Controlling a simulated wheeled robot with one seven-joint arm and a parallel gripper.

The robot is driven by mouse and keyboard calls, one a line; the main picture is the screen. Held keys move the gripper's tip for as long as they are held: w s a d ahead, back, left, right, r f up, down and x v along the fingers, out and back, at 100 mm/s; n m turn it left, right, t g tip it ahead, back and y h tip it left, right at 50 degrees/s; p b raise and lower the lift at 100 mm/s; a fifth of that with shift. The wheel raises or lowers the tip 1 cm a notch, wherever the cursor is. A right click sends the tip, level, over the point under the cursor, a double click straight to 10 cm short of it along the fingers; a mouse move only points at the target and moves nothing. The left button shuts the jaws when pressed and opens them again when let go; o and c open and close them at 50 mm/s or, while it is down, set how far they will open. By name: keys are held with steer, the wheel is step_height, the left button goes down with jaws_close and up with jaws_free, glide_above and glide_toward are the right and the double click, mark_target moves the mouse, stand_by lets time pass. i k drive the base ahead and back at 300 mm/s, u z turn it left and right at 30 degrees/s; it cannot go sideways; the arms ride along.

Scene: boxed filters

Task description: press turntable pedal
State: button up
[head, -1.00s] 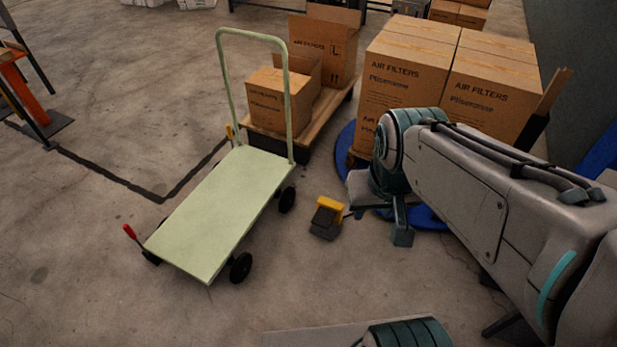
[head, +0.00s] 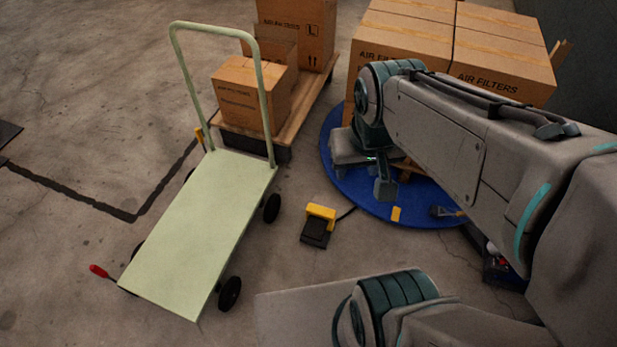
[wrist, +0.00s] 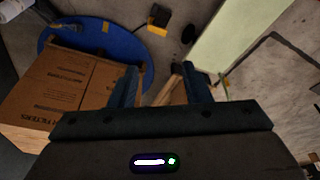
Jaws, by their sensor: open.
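The turntable pedal (head: 317,228), a black foot pedal with a yellow hood, lies on the floor left of the blue round turntable (head: 345,190). The pedal also shows near the top of the wrist view (wrist: 158,17), with the turntable (wrist: 130,62) to its left. My gripper (head: 385,190) hangs over the turntable's left part, to the right of the pedal and apart from it. In the wrist view my gripper (wrist: 161,80) has its two fingers spread with nothing held between them.
Large air filter boxes (head: 410,30) stand on the turntable behind my gripper. A pale green platform cart (head: 200,225) stands left of the pedal. A wooden pallet (head: 300,110) with smaller boxes is behind. Bare floor surrounds the pedal's front.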

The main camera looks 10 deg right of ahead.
mark_target(315, 228)
steer(key=k, duration=1.35)
steer(key=z, duration=0.65)
steer(key=i, duration=1.9)
steer(key=u, duration=0.9)
